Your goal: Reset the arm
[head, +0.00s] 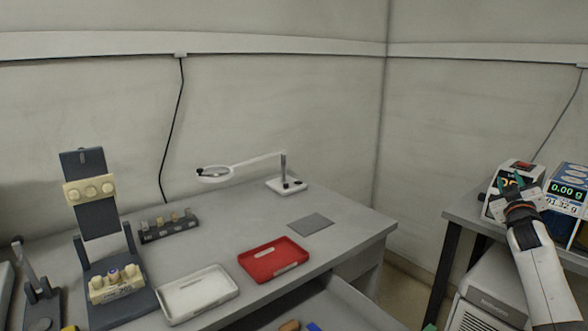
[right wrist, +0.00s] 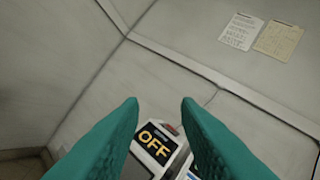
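My right arm reaches in at the right of the head view. Its gripper (head: 513,183) is in front of the instruments on the side table. In the right wrist view the two teal fingers (right wrist: 159,103) stand apart with nothing held between them. Beyond them is a device with a display reading OFF (right wrist: 156,142). In the head view this device (head: 516,168) is partly hidden by the gripper. My left arm and gripper are not seen.
The side table (head: 462,213) holds a blue scale (head: 568,187) reading 0.00 g. The main desk carries a dark rack (head: 97,220), a white tray (head: 198,293), a red tray (head: 273,260), a grey pad (head: 311,224) and a magnifier lamp (head: 287,184). A drawer (head: 335,306) is open at the front.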

